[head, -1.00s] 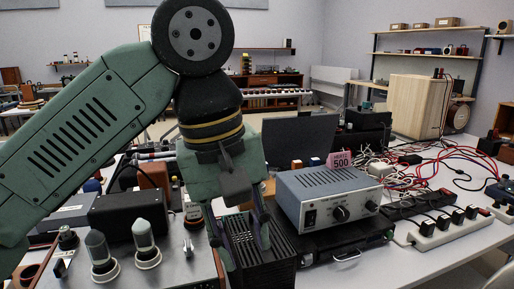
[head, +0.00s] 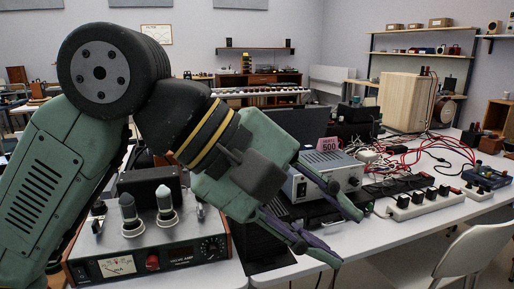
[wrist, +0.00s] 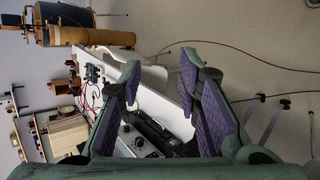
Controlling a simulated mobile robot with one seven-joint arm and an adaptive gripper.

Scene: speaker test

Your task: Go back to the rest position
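My gripper (head: 344,238) is at the middle right of the head view, reaching out past the front of the grey HERTZ 500 unit (head: 300,187). Its two green fingers with purple pads are spread apart and nothing is between them. In the wrist view the open fingers (wrist: 164,82) frame a strip of white table edge, with the grey unit's knobs low between them. My arm bends down from the upper left, and my gripper covers part of the black box and the unit's front.
A valve amplifier (head: 152,246) stands at the left, close to my arm. Power strips (head: 430,203) and tangled cables (head: 400,157) lie to the right. A white chair (head: 478,250) is at the lower right. The table's front edge runs below my gripper.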

